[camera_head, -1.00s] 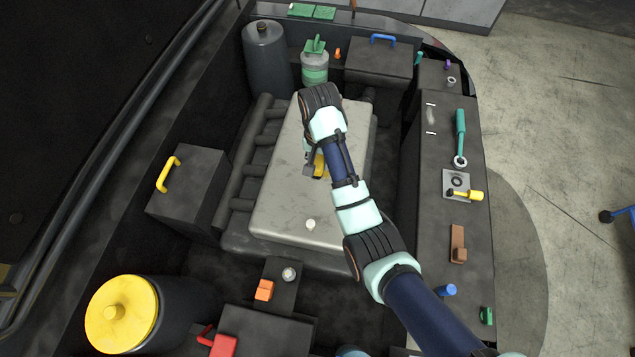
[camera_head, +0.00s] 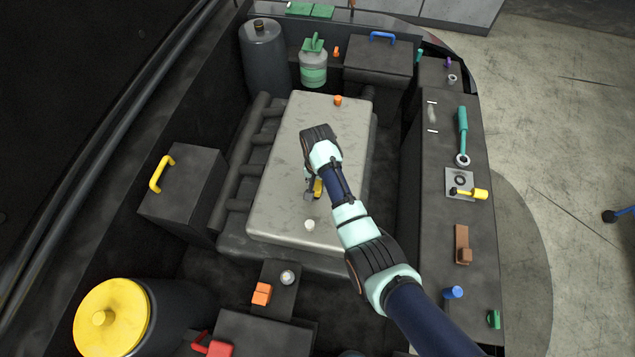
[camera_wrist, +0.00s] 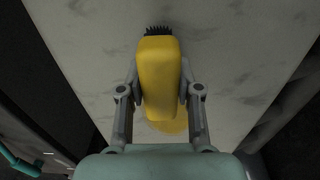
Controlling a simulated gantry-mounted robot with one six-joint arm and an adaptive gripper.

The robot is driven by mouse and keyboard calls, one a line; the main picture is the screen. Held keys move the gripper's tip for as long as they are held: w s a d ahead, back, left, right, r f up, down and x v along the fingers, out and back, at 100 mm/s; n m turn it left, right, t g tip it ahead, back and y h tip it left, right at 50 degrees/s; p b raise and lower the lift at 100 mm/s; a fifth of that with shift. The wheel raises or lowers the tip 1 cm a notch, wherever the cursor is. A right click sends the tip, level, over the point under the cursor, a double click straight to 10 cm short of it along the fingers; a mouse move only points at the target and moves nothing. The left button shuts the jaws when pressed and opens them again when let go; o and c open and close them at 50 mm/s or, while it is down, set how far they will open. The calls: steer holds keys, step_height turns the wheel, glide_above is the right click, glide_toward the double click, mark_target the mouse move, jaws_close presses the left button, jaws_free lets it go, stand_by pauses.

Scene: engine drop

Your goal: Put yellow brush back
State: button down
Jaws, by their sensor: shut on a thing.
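The yellow brush (camera_wrist: 159,80) is held between the two fingers of my gripper (camera_wrist: 160,85) in the wrist view, its dark bristles (camera_wrist: 158,30) pointing away from the wrist. My gripper is shut on it over the pale grey engine cover (camera_head: 285,190). In the head view a bit of the brush (camera_head: 318,188) shows below my wrist, and my arm hides the rest. A yellow patch (camera_wrist: 172,126) shows on the cover beneath the brush. I cannot tell whether the brush touches the cover.
A white knob (camera_head: 309,225) and an orange knob (camera_head: 338,100) stand on the cover. The right ledge holds a teal wrench (camera_head: 462,130), a yellow-handled tool (camera_head: 475,193) on a metal plate, and a brown block (camera_head: 462,245). A yellow-capped cylinder (camera_head: 112,315) is at lower left.

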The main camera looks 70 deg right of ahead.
steer(key=shift+f, duration=0.15)
steer(key=c, duration=0.8)
jaws_free()
steer(key=shift+f, duration=0.1)
steer(key=shift+f+b, duration=0.2)
steer(key=shift+b, duration=0.6)
steer(key=r+p, duration=0.1)
steer(key=r, duration=0.1)
steer(key=r+p, duration=0.1)
steer(key=r, duration=0.2)
steer(key=r+p, duration=0.1)
steer(key=r, duration=0.1)
steer(key=shift+d+r, duration=0.2)
steer(key=shift+d, duration=0.2)
steer(key=shift+s+r, duration=0.1)
steer(key=shift+r, duration=0.4)
